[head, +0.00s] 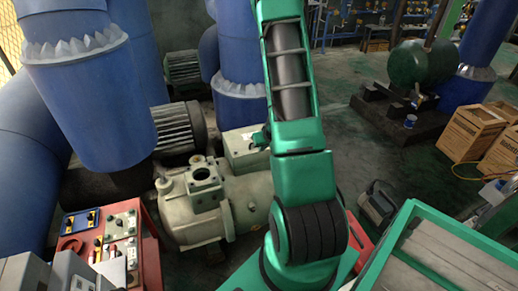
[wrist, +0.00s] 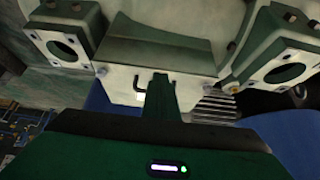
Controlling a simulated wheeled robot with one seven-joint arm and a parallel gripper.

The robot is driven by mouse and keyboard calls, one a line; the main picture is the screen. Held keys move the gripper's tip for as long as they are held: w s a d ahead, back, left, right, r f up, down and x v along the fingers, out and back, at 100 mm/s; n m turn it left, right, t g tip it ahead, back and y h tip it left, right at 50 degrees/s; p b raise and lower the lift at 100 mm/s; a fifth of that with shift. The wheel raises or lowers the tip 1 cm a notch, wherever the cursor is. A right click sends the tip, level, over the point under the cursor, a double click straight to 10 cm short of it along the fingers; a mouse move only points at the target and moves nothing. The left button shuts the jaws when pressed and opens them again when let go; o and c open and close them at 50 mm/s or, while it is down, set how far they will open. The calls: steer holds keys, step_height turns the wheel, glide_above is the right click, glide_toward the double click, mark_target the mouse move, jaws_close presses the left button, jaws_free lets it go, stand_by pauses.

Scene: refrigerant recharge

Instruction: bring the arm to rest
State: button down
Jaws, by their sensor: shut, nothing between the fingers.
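In the wrist view, my gripper (wrist: 159,90) is a narrow dark green shape with its fingers together and nothing between them. It points at a pale plate (wrist: 125,88) with a small black hook-shaped part beside the fingertips; I cannot tell whether they touch. The plate belongs to a pale grey-green machine with flanged round openings. In the head view, my green arm crosses the middle of the picture in front of the pale compressor (head: 245,193). My gripper is mostly hidden behind the arm there.
A red panel (head: 152,250) with switches stands at lower left. Large blue pipes (head: 95,100) rise behind it. At right are a green-rimmed bench or cart (head: 465,236), cardboard boxes (head: 470,130) and a green tank (head: 420,62). Open floor (head: 350,135) lies between the arm and the boxes.

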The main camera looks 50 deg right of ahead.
steer(key=s+a+f, duration=0.2)
steer(key=s+a, duration=0.1)
steer(key=s, duration=0.3)
steer(key=shift+s+f, duration=0.35)
steer(key=shift+a, duration=0.15)
steer(key=s+a+r+n+g+y, duration=0.1)
steer(key=a+r, duration=0.4)
steer(key=r, duration=0.3)
steer(key=s+a+r+g+y, duration=0.15)
steer(key=a+r, duration=0.25)
steer(key=r, duration=0.4)
steer(key=s+a+r+m+g, duration=0.1)
steer(key=s+a+r+g, duration=0.1)
steer(key=s+a+r, duration=0.3)
steer(key=s+a+r+m+g, duration=0.1)
steer(key=s+a+r, duration=0.4)
steer(key=s+r, duration=0.4)
steer(key=s, duration=0.3)
steer(key=shift+a+r+g, duration=0.35)
steer(key=shift+r, duration=0.05)
steer(key=shift+d+y, duration=0.1)
steer(key=shift+y, duration=0.15)
